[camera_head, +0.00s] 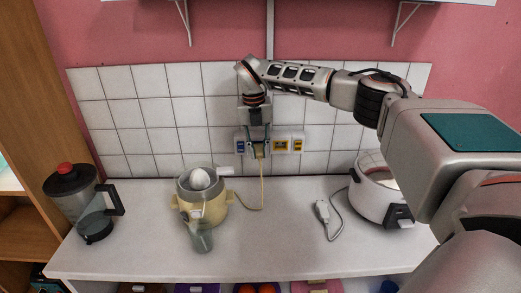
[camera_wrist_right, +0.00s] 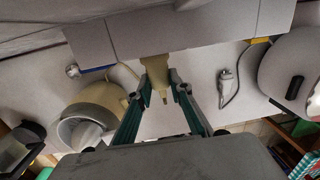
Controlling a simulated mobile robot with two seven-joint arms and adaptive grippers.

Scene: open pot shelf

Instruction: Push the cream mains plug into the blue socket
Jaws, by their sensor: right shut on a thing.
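The cream mains plug (camera_wrist_right: 156,72) is between the fingers of my right gripper (camera_wrist_right: 162,93), which is shut on it at the wall socket row. Its narrow cord end points back towards the wrist camera. In the head view my right gripper (camera_head: 258,148) points down in front of the row and mostly hides the plug. The blue socket (camera_head: 240,146) shows just left of the gripper; its blue edge also shows in the wrist view (camera_wrist_right: 97,70). The plug appears to the right of that blue edge. Its pins are hidden, so I cannot tell whether they are in any socket. My left gripper is not in view.
Orange-yellow sockets (camera_head: 281,146) are right of the gripper. The plug's cord (camera_head: 262,186) runs to a cream juicer (camera_head: 187,200). A grey plug (camera_head: 322,212) lies near a white pot (camera_head: 370,198). A blender (camera_head: 70,190) is at left. The counter's front middle is clear.

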